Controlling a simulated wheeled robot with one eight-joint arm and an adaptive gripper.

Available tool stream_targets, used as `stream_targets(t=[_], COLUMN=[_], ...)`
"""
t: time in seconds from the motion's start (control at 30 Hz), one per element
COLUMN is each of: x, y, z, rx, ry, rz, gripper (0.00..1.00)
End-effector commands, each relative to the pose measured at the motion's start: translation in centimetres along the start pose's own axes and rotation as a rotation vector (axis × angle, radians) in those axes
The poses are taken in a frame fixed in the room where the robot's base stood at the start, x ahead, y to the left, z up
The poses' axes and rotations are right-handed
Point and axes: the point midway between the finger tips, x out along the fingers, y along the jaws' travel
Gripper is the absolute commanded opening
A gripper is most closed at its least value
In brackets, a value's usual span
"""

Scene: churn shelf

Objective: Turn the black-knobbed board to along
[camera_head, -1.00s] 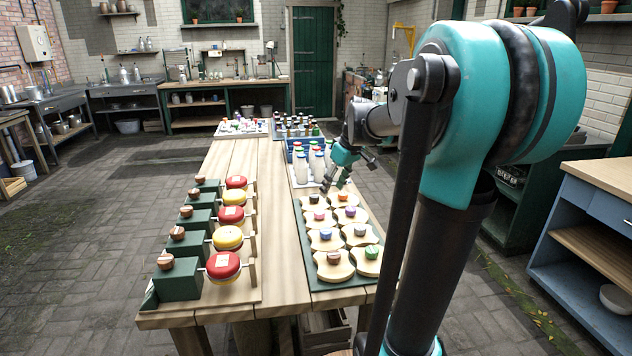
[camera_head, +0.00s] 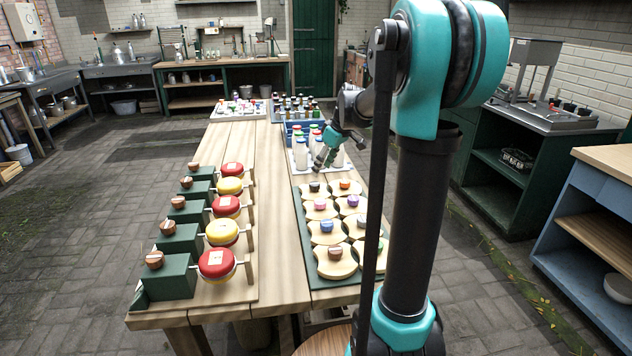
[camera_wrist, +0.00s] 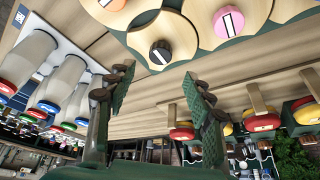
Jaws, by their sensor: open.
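The black-knobbed board (camera_head: 306,193) is a pale wooden piece with curved-in sides. It lies at the far left corner of the green tray of boards. Its black knob (camera_head: 314,187) bears a pale line in the wrist view (camera_wrist: 160,52); which way the board lies is hard to tell. My gripper (camera_head: 321,163) is open and empty, in the air near the far end of that tray, by the white bottles. In the wrist view its two fingers (camera_wrist: 157,85) stand apart, with the black knob above the gap between them and not touched.
Boards with orange (camera_head: 345,184), pink (camera_head: 320,204), purple and blue knobs lie close around it. White bottles (camera_head: 301,155) with coloured caps stand just beyond. Red and yellow discs (camera_head: 217,263) on green blocks line the left. Bare planks (camera_head: 270,220) run between.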

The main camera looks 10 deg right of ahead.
Motion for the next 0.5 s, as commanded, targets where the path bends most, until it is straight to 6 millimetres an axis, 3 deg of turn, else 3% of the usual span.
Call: stream_targets(t=[0.2,0.5], x=[4.2,7.2], y=[0.0,0.0], z=[-0.1,0.0], rx=[-0.001,0.000], ry=[0.001,0.001], rz=[0.000,0.000], gripper=[0.53,0.53])
